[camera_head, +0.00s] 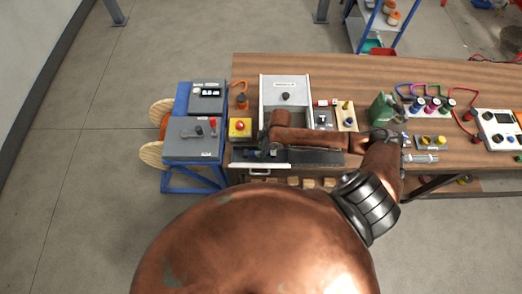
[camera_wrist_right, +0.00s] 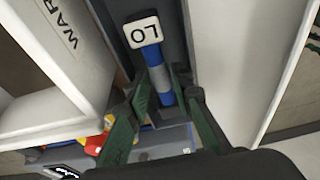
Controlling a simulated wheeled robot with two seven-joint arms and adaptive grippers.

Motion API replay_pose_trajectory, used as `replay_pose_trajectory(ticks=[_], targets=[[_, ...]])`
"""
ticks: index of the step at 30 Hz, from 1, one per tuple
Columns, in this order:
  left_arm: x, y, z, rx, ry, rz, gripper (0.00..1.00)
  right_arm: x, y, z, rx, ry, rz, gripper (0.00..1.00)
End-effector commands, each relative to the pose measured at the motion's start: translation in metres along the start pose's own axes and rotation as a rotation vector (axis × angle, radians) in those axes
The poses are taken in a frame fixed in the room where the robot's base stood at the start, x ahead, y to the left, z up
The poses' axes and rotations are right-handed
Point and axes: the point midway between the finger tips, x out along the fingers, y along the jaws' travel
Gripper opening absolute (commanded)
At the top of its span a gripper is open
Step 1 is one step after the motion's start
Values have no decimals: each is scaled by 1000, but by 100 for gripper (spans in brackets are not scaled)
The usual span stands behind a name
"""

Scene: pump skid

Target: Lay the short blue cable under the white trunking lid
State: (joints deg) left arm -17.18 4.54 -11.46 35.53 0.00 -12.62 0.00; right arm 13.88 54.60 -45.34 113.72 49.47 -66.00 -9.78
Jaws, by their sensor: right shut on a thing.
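My right gripper (camera_wrist_right: 152,112) has its green fingers shut on a short blue cable (camera_wrist_right: 151,55) with a grey band, in the right wrist view. A white tag (camera_wrist_right: 141,31) with dark characters sits at the cable's far end. The cable is over a dark grey recess between pale walls. Whether it touches the recess floor I cannot tell. In the head view my right gripper (camera_head: 264,152) is small and dark, low at the bench's left front; the cable is not discernible there. I cannot tell which pale panel is the white trunking lid. My left gripper is out of view.
A pale box with a knob (camera_head: 285,88) stands behind my right forearm. A yellow box with a red button (camera_head: 240,128) is to the gripper's left. A drawer handle (camera_head: 260,172) shows in front. The green container (camera_head: 381,108) and coloured cables are further right.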

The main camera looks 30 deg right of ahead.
Motion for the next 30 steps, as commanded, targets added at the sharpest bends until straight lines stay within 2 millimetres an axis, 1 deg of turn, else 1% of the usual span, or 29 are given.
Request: replay_pose_trajectory(ticks=[24,30], targets=[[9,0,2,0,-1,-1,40,23,0,6,0,0,0,0],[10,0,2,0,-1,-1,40,26,0,7,-1,0,0,0]])
